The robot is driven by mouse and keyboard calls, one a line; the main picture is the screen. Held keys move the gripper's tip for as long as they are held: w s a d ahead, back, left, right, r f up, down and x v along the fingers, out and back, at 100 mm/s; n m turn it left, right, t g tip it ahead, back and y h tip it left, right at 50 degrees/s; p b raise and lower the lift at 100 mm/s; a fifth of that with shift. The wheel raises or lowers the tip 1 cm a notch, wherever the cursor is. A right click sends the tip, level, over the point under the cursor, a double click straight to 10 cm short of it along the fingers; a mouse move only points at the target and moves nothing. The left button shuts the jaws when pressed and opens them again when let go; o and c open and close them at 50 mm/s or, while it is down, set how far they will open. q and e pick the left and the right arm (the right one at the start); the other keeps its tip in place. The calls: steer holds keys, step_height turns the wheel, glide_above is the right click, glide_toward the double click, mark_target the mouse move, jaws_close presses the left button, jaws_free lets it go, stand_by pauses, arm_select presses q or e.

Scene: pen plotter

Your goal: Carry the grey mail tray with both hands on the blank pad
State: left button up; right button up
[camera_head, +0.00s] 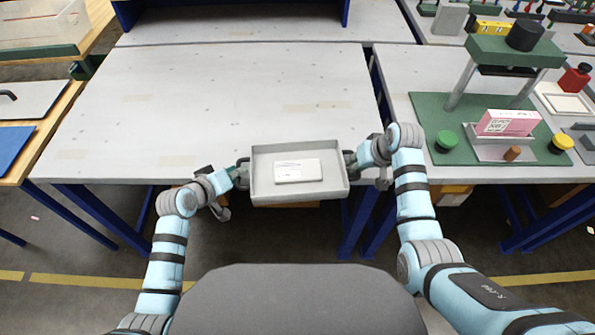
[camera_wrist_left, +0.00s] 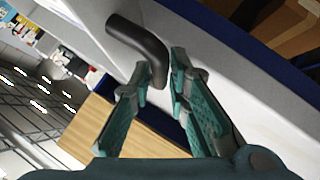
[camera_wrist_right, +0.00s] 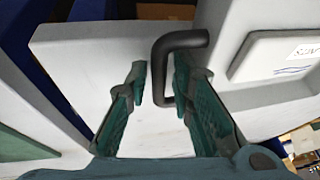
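The grey mail tray (camera_head: 262,183) is level at the front edge of the middle table, partly out past that edge. A white labelled packet (camera_head: 298,170) lies flat inside it, and part of it shows in the right wrist view (camera_wrist_right: 282,55). I cannot tell which surface is the blank pad.
The middle table (camera_head: 220,95) is bare behind the tray. On the right table, a green-based press (camera_head: 450,108) holds a pink box (camera_head: 508,122), with green and yellow buttons beside it. A clear bin (camera_head: 40,30) and a blue sheet (camera_head: 12,145) are at the left.

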arm_select(q)
jaws_close()
arm_select(e)
jaws_close()
arm_select(q)
steer(key=shift+r, duration=0.1)
arm_select(e)
steer(key=shift+r, duration=0.1)
